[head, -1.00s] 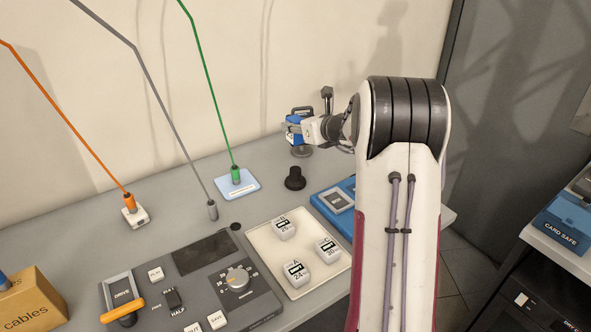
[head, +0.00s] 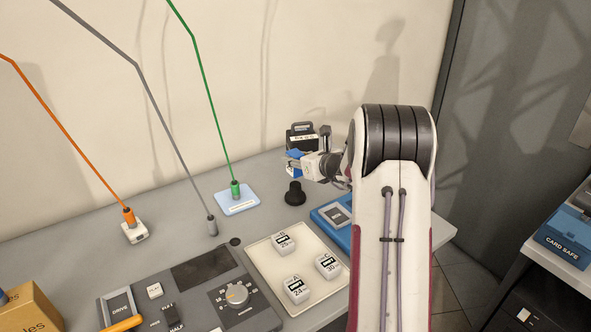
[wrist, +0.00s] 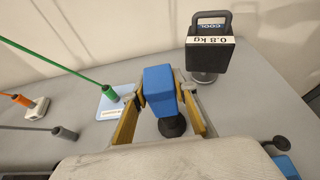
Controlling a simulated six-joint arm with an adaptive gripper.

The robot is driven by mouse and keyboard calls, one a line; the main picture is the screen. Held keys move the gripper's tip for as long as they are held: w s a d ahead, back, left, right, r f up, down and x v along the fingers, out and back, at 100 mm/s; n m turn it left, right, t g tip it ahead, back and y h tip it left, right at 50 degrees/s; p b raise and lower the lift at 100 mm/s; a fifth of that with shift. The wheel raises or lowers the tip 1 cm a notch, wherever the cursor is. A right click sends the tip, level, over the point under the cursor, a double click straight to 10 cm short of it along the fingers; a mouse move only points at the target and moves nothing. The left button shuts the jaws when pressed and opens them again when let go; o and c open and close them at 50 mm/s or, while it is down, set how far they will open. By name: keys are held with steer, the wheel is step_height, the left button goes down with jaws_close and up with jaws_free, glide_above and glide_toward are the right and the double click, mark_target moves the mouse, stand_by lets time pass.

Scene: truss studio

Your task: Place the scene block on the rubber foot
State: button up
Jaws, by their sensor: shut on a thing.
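The scene block, a plain blue block (head: 293,155), is held between my gripper's fingers (head: 296,161). In the wrist view the blue block (wrist: 160,88) sits between the two yellowish fingers (wrist: 158,103). The rubber foot appears to be the black round stub with a wide base (head: 294,194) on the grey table. It also shows in the wrist view (wrist: 173,127), partly hidden behind the block. In the head view the block is above the foot and apart from it.
A black handled weight marked 0.8 kg (wrist: 210,54) stands on a round disc close behind the block. A green-stemmed piece on a light-blue pad (head: 237,207) is to the left. A cream tray with labelled blocks (head: 265,262) and a blue case (head: 328,211) lie in front.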

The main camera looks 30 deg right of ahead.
mark_target(298, 176)
steer(key=shift+f, duration=1.85)
steer(key=shift+f, duration=0.1)
steer(key=o, duration=1.1)
steer(key=shift+o, duration=0.2)
steer(key=shift+v, duration=0.8)
steer(key=v, duration=1)
steer(key=shift+s, duration=0.2)
